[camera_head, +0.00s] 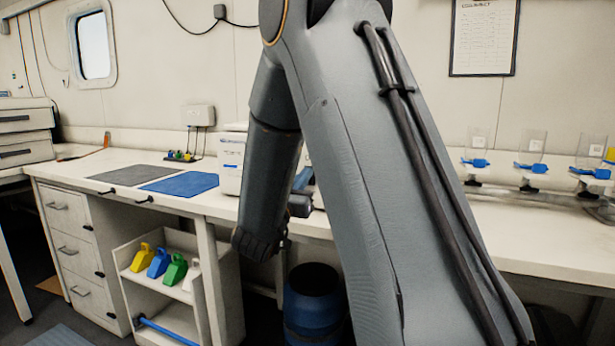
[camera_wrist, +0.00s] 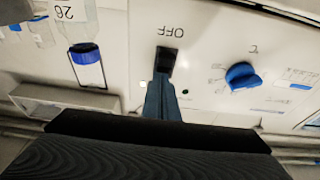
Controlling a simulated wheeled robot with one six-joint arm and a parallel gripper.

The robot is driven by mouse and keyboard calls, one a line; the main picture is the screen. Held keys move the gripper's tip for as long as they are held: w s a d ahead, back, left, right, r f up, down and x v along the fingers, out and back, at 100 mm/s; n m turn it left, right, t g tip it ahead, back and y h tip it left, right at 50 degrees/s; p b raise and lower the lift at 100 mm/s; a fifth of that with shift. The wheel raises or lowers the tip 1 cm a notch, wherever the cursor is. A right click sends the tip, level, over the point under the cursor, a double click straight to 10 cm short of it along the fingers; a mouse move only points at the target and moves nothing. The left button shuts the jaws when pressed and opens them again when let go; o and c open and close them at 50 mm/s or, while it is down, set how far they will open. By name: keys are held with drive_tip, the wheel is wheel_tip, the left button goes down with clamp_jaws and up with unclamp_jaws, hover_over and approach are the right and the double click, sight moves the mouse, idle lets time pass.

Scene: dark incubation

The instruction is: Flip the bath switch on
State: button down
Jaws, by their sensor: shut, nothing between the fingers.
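The white bath (camera_head: 229,172) stands on the bench in the head view, largely hidden behind my arm. In the wrist view its front panel (camera_wrist: 205,45) appears upside down, with a black switch (camera_wrist: 166,62) beside the word OFF and a blue knob (camera_wrist: 242,76) to the right. My gripper (camera_wrist: 161,88) is shut and empty, its blue fingertips at the switch's lower edge in the picture. I cannot tell whether they touch it. In the head view only a blue part of my gripper (camera_head: 303,179) shows between the arm links.
In the head view, grey (camera_head: 133,172) and blue (camera_head: 182,184) mats lie left of the bath. Clear holders with blue clips (camera_head: 532,152) stand right. A blue bin (camera_head: 314,305) is below the bench.

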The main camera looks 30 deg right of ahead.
drive_tip(key=s+a, duration=0.9)
drive_tip(key=a, duration=0.1)
drive_tip(key=shift+a, duration=0.35)
drive_tip(key=shift+w, duration=0.1)
drive_tip(key=w+a+f+n+y+p, duration=0.4)
drive_tip(key=f+y, duration=0.2)
drive_tip(key=y, duration=0.3)
drive_tip(key=s+a+f+n+g+y+p, duration=0.2)
drive_tip(key=s+a+f+n+g+y, duration=0.1)
drive_tip(key=s+a+f+y, duration=0.15)
drive_tip(key=s+f+n+g+y+p, duration=0.1)
drive_tip(key=s+g, duration=0.4)
drive_tip(key=s, duration=0.7)
drive_tip(key=s+d+f+n+g+y+p, duration=0.1)
drive_tip(key=s+g, duration=0.4)
drive_tip(key=s, duration=0.8)
drive_tip(key=shift+f+n+p, duration=0.5)
drive_tip(key=shift+p, duration=0.5)
